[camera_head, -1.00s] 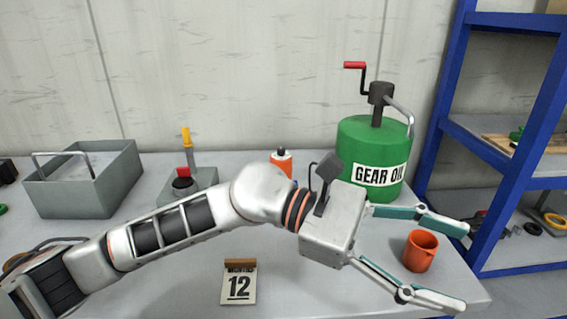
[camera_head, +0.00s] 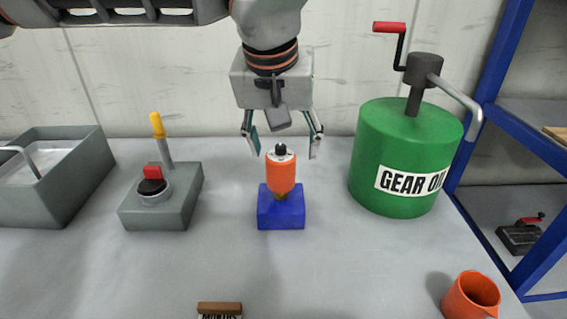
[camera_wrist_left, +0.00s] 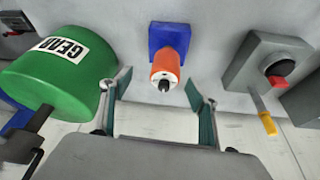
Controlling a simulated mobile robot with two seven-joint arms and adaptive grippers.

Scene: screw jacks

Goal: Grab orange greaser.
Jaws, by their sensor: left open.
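The orange greaser (camera_head: 281,175) stands upright on a blue block (camera_head: 281,212) in the middle of the table. It has a white top with a dark knob. My left gripper (camera_head: 283,150) is above and behind the greaser, pointing down, with its fingers apart and empty. In the left wrist view the greaser (camera_wrist_left: 165,68) and blue block (camera_wrist_left: 170,37) appear beyond the open fingertips (camera_wrist_left: 163,90), roughly between them. My right gripper is not in view.
A green gear oil drum (camera_head: 400,150) with a crank stands to the right. A grey box with a yellow-tipped lever (camera_head: 165,205) stands to the left, near a grey metal bin (camera_head: 60,190). An orange cup (camera_head: 470,297) is at the front right.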

